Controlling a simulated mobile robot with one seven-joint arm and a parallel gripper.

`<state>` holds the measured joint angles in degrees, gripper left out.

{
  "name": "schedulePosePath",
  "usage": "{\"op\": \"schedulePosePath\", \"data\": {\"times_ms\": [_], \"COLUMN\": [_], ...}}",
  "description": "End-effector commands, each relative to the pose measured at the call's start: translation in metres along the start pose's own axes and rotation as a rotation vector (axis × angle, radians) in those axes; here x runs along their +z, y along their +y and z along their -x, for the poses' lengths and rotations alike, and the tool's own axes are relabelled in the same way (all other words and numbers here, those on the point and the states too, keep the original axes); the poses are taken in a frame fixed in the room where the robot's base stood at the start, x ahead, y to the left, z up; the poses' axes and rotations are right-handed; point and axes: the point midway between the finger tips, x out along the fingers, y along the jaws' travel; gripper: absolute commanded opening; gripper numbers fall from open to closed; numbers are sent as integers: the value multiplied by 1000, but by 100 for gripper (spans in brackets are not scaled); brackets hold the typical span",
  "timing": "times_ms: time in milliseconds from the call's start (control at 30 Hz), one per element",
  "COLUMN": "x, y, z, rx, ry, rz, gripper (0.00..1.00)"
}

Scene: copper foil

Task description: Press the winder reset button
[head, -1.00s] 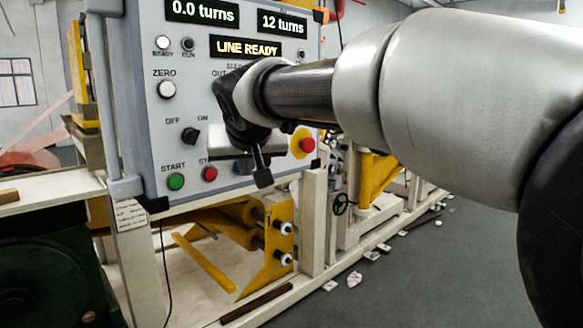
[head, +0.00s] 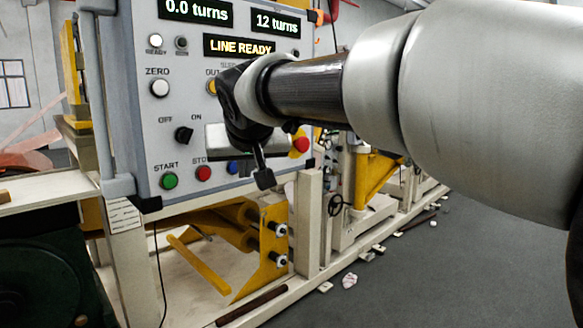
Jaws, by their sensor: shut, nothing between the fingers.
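The grey control panel (head: 140,60) stands at the left of centre, facing me at an angle. A blue button (head: 232,167) sits on its bottom row, partly behind my gripper, its label hidden. A white button (head: 160,88) is under the word ZERO. No label reading reset is legible, so I cannot tell which one is the reset button. My gripper (head: 263,179) is shut and empty, fingers pointing down, in front of the panel's lower right, right of the blue button. I cannot tell whether it touches the panel.
The panel also has a green START button (head: 169,181), a red STOP button (head: 203,174), a black OFF/ON switch (head: 184,135) and a red emergency button (head: 300,145). The line display (head: 239,46) reads LINE READY. A yellow bracket (head: 272,247) stands below. Floor is open at right.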

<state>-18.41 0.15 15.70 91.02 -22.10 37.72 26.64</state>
Motion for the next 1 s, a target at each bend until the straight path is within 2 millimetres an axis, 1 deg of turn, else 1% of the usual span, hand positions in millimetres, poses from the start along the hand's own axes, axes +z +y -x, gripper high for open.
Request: {"op": "schedulePosePath", "data": {"times_ms": [500, 1000], "x": [24, 25], "y": [23, 25], "z": [32, 34], "rx": [1, 1], "ry": [1, 0], "rz": [-2, 0], "gripper": [0, 0]}}
